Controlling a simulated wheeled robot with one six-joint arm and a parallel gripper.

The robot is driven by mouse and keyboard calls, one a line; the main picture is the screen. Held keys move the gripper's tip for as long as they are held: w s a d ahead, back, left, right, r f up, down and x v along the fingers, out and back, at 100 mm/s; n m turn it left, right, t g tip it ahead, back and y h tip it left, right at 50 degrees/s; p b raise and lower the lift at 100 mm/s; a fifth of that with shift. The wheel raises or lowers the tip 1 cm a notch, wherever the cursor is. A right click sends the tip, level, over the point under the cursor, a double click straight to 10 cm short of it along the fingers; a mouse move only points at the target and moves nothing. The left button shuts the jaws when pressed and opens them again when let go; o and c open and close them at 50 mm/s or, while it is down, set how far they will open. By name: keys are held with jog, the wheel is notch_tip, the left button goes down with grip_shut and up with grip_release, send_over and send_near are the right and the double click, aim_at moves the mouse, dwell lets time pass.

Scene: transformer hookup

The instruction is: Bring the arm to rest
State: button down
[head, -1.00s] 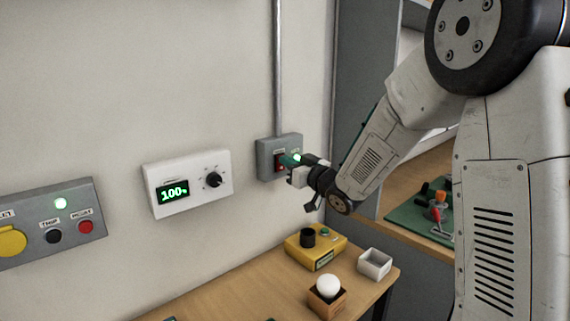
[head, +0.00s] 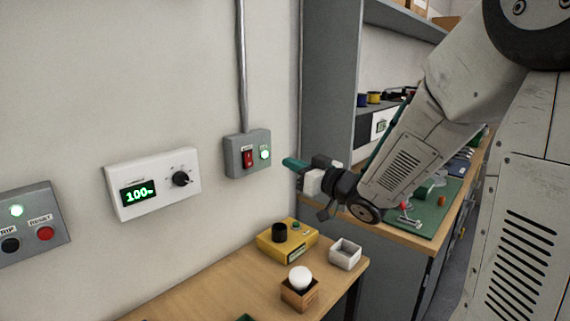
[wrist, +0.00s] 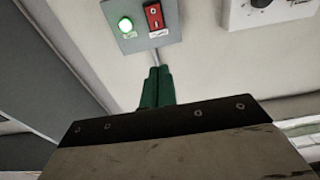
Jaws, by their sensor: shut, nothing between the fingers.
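My gripper (head: 290,163) is at the end of my arm, in front of the wall and just right of the grey switch box (head: 233,158). Its green fingers are together, with nothing between them. In the wrist view the shut green fingers (wrist: 156,88) point toward the wall below the switch box (wrist: 170,38). The box has a red rocker switch (head: 248,159) and a lit green lamp (head: 265,154). A gap shows between the fingers and the box in the head view.
A white dial panel (head: 150,201) reads 100%. A grey panel (head: 35,252) has a lit green lamp and a red button. The wooden table (head: 210,292) holds a yellow box (head: 290,251), a white tray (head: 345,262) and a white bulb (head: 300,277). Shelving and a bench with a green mat (head: 432,222) stand right.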

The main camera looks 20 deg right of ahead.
dwell(0.5)
jog(key=d+f+m+g+h, duration=0.3)
jog(key=d+f+h, duration=0.3)
jog(key=d+f, duration=0.15)
jog(key=s+d+f+m+g+h, duration=0.2)
jog(key=s+f+g+h, duration=0.2)
jog(key=s+g, duration=0.3)
jog(key=s+a+r+g+y, duration=0.1)
jog(key=s+a, duration=0.5)
jog(key=s, duration=0.7)
jog(key=s+a+r+g+y, duration=0.1)
jog(key=s+a+r+g, duration=0.3)
jog(key=s+a, duration=0.3)
jog(key=shift+s+r+g+y, duration=0.15)
jog(key=shift+s+g+y, duration=0.25)
jog(key=shift+s, duration=2.5)
